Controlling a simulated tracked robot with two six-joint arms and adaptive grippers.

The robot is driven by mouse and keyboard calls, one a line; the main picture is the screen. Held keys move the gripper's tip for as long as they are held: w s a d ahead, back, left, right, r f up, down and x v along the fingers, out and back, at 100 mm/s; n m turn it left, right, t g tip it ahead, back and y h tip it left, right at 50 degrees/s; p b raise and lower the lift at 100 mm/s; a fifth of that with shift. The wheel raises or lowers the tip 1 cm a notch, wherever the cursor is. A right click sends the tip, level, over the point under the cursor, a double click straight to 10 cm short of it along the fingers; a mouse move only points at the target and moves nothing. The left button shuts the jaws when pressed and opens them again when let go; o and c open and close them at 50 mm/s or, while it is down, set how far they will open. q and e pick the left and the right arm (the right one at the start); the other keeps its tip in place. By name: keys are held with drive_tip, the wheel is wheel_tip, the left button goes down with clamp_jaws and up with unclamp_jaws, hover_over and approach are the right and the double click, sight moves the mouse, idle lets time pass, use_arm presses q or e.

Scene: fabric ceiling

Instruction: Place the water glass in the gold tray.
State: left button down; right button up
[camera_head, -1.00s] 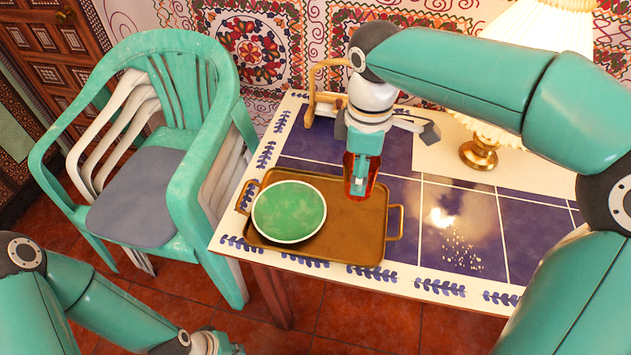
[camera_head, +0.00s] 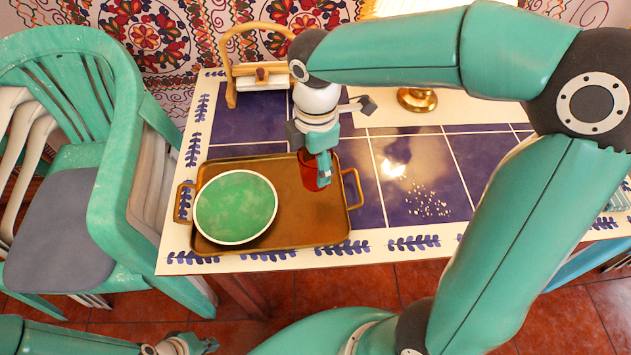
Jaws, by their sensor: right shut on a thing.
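The water glass, a red translucent tumbler (camera_head: 306,171), is upright in my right gripper (camera_head: 325,176), which is shut on it. The gripper comes down from above and hides part of the glass. The gold tray (camera_head: 285,218) lies on the tiled table. The glass appears over the tray's right rear part, near its right handle; I cannot tell whether its base touches the tray. My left gripper (camera_head: 203,344) is low at the bottom edge, away from the table, and its jaws are unclear.
A green plate with a white rim (camera_head: 235,207) fills the tray's left part. A wooden stand (camera_head: 257,76) and a brass lamp base (camera_head: 416,99) are at the back. Pale specks (camera_head: 427,200) lie on the right tiles. Stacked chairs (camera_head: 85,165) stand left of the table.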

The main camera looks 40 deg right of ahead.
drive_tip(key=shift+f+b, duration=0.35)
drive_tip(key=shift+f, duration=2.75)
drive_tip(key=shift+f, duration=0.15)
drive_tip(key=o, duration=1.2)
drive_tip(key=shift+o, duration=0.2)
